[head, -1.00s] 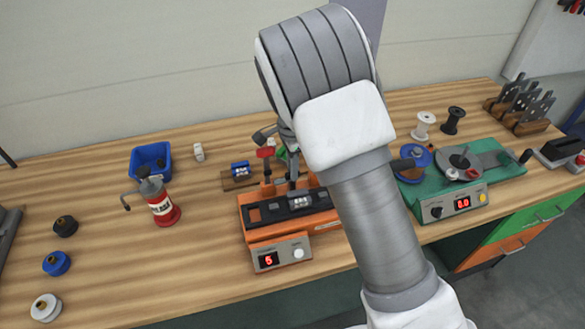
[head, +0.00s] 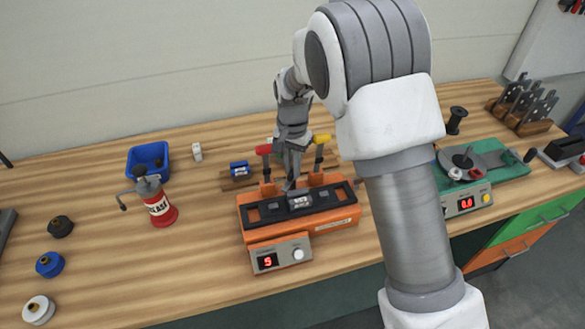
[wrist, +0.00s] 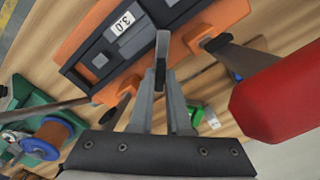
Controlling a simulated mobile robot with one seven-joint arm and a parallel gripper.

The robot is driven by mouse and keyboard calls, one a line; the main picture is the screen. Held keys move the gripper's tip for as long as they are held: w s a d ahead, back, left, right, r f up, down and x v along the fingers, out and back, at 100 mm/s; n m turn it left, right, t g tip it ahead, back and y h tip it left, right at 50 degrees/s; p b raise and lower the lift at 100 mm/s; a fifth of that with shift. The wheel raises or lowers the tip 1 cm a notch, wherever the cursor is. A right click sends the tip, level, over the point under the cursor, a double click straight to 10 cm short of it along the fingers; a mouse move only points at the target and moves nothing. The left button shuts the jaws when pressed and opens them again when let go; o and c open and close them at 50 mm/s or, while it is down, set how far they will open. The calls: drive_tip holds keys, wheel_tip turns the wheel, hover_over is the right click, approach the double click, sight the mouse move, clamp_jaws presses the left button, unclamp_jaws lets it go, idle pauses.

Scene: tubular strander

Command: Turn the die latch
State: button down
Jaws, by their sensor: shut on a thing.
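The orange machine (head: 310,226) stands on the bench with a black bar along its top. A small die block (head: 300,200) sits in the bar; in the wrist view its label (wrist: 122,22) reads 3.0. My gripper (head: 289,181) reaches down to the bar beside the die block. In the wrist view my gripper (wrist: 160,80) is shut on a thin grey upright piece, which looks like the die latch (wrist: 163,48). The fingers hide its lower end, and I cannot tell its full angle.
A red-handled lever (head: 263,150) and a yellow-handled lever (head: 322,138) stand close around my gripper; the red handle (wrist: 280,105) is large in the wrist view. A red grease can (head: 160,207) is at left. A green machine (head: 475,165) stands at right.

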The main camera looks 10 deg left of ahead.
sight(292, 171)
drive_tip(key=shift+n, duration=0.6)
drive_tip(key=c, duration=0.9)
unclamp_jaws()
drive_tip(key=shift+r, duration=0.1)
wheel_tip(292, 171, up, 17)
drive_tip(key=shift+r, duration=0.15)
